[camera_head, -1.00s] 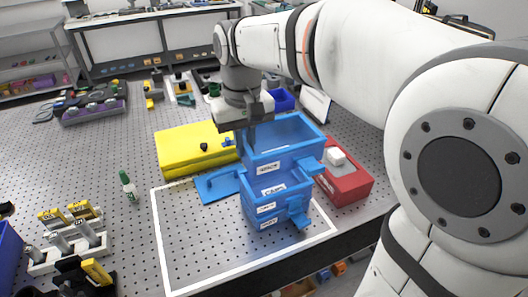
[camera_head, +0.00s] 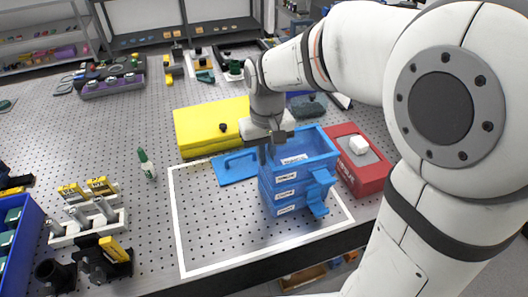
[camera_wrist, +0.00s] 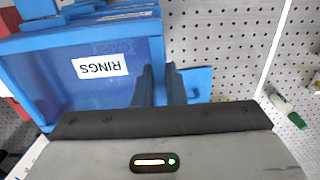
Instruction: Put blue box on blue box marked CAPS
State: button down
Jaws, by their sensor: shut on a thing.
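My gripper (camera_head: 266,155) is shut on the left wall of an open blue box (camera_head: 318,143), the top one of a blue stack. In the wrist view my fingers (camera_wrist: 160,88) grip the wall of this box (camera_wrist: 60,85), near a label reading RINGS. The held box sits level and lined up over the lower blue boxes (camera_head: 272,201), with no clear gap between them. I cannot tell whether it bears fully on them.
A blue lid (camera_head: 229,172) lies left of the stack, in front of a yellow case (camera_head: 207,127). A red box (camera_head: 367,177) with a white block stands close on the right. The outlined area's left part is clear.

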jog(key=shift+s+r, duration=0.1)
jog(key=c, duration=1.5)
grip_release()
notch_tip(320, 180, up, 12)
jog(key=s+d+f+m+t, duration=0.3)
jog(key=s+d+f, duration=0.6)
jog(key=s+d, duration=0.3)
jog(key=shift+s+f, duration=0.3)
jog(key=shift+f, duration=0.1)
